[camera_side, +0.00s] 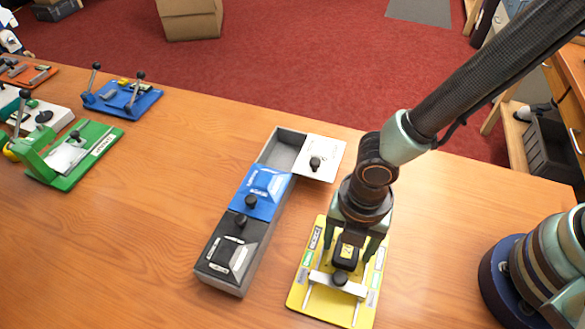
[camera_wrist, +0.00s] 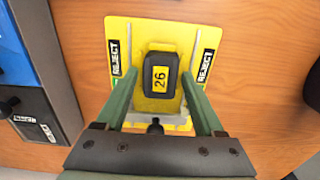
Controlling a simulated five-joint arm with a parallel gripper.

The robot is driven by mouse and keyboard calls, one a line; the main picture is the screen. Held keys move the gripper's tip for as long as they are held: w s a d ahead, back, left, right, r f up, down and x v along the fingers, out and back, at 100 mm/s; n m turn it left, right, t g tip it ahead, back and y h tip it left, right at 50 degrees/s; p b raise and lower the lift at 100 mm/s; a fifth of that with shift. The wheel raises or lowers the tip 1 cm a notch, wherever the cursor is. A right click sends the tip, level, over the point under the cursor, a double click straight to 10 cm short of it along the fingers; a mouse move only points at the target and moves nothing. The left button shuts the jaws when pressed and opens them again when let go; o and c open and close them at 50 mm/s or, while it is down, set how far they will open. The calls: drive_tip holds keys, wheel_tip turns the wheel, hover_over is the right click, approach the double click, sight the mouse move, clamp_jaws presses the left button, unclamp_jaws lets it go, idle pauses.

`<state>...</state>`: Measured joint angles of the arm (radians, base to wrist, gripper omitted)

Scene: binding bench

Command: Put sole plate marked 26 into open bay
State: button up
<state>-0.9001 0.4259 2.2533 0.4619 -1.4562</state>
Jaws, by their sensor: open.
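The black block marked 26 (camera_wrist: 160,86), which I take as the sole plate, sits on a yellow board with REJECT labels (camera_wrist: 120,28). In the side view the block (camera_side: 345,257) is below my gripper (camera_side: 357,248). My gripper (camera_wrist: 160,76) is open, with one finger on each side of the block and a gap visible at both sides. A long grey tray (camera_side: 240,284) stands left of the board. Its far bay (camera_side: 283,150) looks empty; a blue piece (camera_side: 262,190) fills the middle and a black piece (camera_side: 228,258) the near end.
A white plate with a black knob (camera_side: 318,158) lies at the tray's far right side. A silver bar (camera_side: 338,285) crosses the yellow board near the block. Green (camera_side: 75,155) and blue (camera_side: 122,98) fixtures stand at the left. Wood between them and the tray is clear.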

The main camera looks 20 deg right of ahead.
sight(348, 248)
drive_tip(key=c, duration=0.9)
drive_tip(key=shift+r, duration=2.5)
